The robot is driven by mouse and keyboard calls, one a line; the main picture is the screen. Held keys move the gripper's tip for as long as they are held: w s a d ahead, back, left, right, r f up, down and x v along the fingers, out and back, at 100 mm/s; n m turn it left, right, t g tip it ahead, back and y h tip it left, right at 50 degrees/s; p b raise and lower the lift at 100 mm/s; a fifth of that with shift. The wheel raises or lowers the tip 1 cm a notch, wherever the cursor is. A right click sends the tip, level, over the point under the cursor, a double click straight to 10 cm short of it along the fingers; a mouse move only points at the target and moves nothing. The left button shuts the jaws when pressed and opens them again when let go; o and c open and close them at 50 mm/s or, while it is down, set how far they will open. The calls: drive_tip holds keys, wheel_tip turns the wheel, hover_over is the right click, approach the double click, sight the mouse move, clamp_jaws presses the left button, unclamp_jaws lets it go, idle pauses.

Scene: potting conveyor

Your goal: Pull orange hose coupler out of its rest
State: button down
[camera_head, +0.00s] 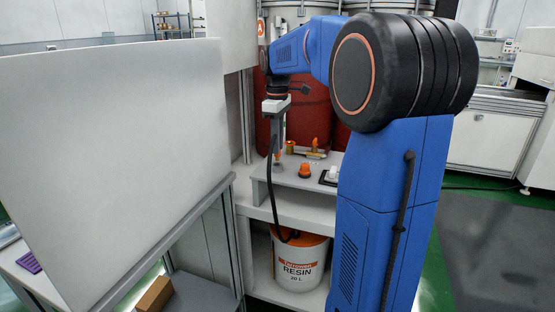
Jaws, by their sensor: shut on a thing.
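My gripper (279,151) points straight down over the left end of the pale shelf and is shut on the orange hose coupler (281,154). Only a small orange part of the coupler shows between the fingers. A black hose (270,195) hangs beside the gripper and curves down to the resin bucket. The coupler's rest is too small and too hidden by the gripper to make out. I cannot tell whether the coupler is seated in it or clear of it.
A separate orange knob-like piece (305,170) and a white piece (332,173) stand on the shelf to the right. Brass fittings (315,153) lie behind. A white resin bucket (299,262) stands below. A large white panel (115,165) blocks the left side.

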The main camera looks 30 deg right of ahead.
drive_tip(key=shift+r, duration=0.15)
drive_tip(key=shift+r, duration=1.35)
wheel_tip(320, 180, up, 7)
idle(0.8)
idle(0.5)
